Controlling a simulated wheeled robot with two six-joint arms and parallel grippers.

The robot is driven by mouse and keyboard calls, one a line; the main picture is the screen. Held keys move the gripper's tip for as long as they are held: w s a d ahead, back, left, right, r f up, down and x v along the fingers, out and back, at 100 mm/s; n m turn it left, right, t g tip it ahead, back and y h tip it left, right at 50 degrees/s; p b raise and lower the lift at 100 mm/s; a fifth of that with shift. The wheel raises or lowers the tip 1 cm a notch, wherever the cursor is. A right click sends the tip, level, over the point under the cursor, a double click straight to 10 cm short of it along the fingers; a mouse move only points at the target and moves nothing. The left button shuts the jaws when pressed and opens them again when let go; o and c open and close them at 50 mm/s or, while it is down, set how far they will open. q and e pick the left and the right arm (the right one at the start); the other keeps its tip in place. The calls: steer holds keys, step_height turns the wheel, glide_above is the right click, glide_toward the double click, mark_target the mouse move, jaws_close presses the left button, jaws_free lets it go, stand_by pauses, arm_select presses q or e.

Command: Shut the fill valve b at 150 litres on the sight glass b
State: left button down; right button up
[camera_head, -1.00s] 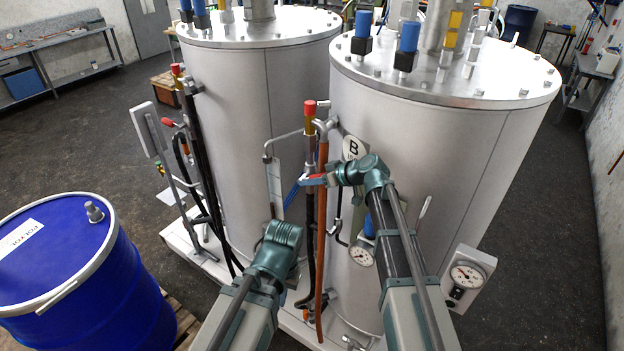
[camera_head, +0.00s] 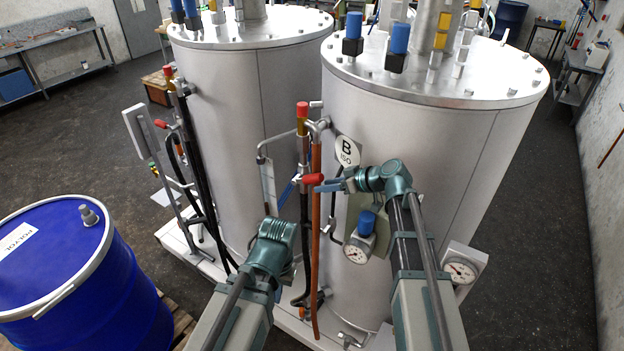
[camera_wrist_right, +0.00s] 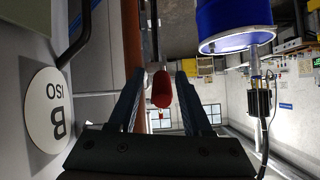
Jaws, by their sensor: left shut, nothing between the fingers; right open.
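A red-tipped lever (camera_head: 313,179), which looks like fill valve b, sits by the pipes on the left side of tank B (camera_head: 440,150). My right gripper (camera_head: 328,185) is open at this lever. In the right wrist view the red grip (camera_wrist_right: 162,90) shows between the two spread blue fingers (camera_wrist_right: 158,98), with visible gaps on both sides. My left gripper (camera_head: 270,225) is shut and empty, low in front of the gap between the tanks; its fingertips are hardly visible. A pale upright strip (camera_head: 268,185) between the tanks may be sight glass b; no level is readable.
An orange hose (camera_head: 316,240) and dark hoses run down beside tank B. A dial gauge with a blue cap (camera_head: 358,250) and another gauge (camera_head: 461,270) are near my right arm. A blue drum (camera_head: 85,285) stands at the left. Open floor lies right of tank B.

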steer(key=s+d, duration=0.4)
steer(key=d, duration=0.1)
steer(key=shift+d, duration=0.3)
stand_by(7.2)
